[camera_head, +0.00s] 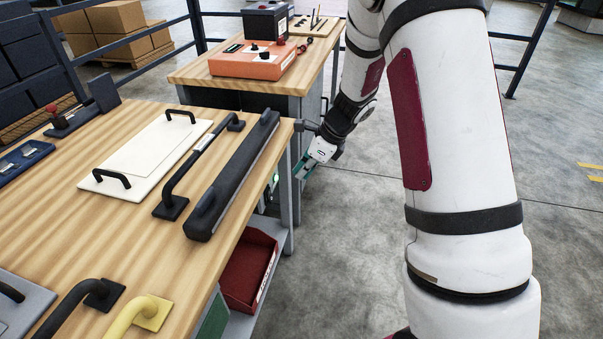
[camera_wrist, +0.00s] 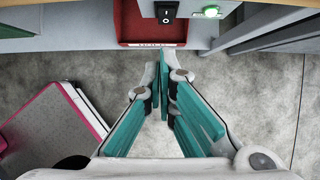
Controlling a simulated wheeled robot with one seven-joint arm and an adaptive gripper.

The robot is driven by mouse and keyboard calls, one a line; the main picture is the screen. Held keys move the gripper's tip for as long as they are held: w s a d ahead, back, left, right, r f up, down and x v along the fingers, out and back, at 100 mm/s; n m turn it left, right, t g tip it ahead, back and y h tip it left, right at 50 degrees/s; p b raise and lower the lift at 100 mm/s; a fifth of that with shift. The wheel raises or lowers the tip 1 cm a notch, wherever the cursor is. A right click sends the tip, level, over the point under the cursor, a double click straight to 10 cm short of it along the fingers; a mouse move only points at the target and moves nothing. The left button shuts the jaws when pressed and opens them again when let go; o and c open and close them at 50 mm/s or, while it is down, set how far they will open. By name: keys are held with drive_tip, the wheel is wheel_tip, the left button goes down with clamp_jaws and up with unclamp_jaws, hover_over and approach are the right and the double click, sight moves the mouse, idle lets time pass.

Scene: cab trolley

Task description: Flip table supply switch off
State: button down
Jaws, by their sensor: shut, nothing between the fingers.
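A black rocker switch (camera_wrist: 167,12) with white markings shows at the top of the wrist view. A lit green lamp (camera_wrist: 211,11) is just right of it. The lamp's green glow also shows under the table's right edge in the head view (camera_head: 275,178). My gripper (camera_wrist: 160,66) is shut and empty, with teal finger pads. Its tips point toward the switch and look apart from it. In the head view my gripper (camera_head: 303,172) is low beside the right edge of the wooden table (camera_head: 240,225). The switch itself cannot be made out there.
A red bin (camera_head: 248,268) sits on a grey shelf (camera_head: 270,270) under the table; it also shows in the wrist view (camera_wrist: 135,25). Table legs stand close to my gripper. A second table (camera_head: 215,83) carries an orange box (camera_head: 255,62). Open floor lies to the right.

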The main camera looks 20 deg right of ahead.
sight(270, 195)
drive_tip(key=shift+w+f+b, duration=0.1)
drive_tip(key=shift+w+b, duration=0.05)
drive_tip(key=shift+b, duration=0.4)
drive_tip(key=b, duration=0.5)
drive_tip(key=shift+w+f+b, duration=0.25)
drive_tip(key=shift+f+b, duration=0.05)
drive_tip(key=shift+b, duration=0.05)
drive_tip(key=b, duration=0.3)
drive_tip(key=shift+s+d+f+g+h+b, duration=0.15)
drive_tip(key=shift+s+g+h+b, duration=0.15)
drive_tip(key=shift+h, duration=0.1)
drive_tip(key=shift+s+d+b, duration=0.1)
drive_tip(key=shift+s+b, duration=0.1)
drive_tip(key=shift+b, duration=0.45)
drive_tip(key=w+a+r+b+x, duration=0.1)
drive_tip(key=b+x, duration=0.4)
drive_tip(key=x, duration=0.7)
drive_tip(key=shift+w+a+f, duration=0.35)
drive_tip(key=shift+a, duration=0.2)
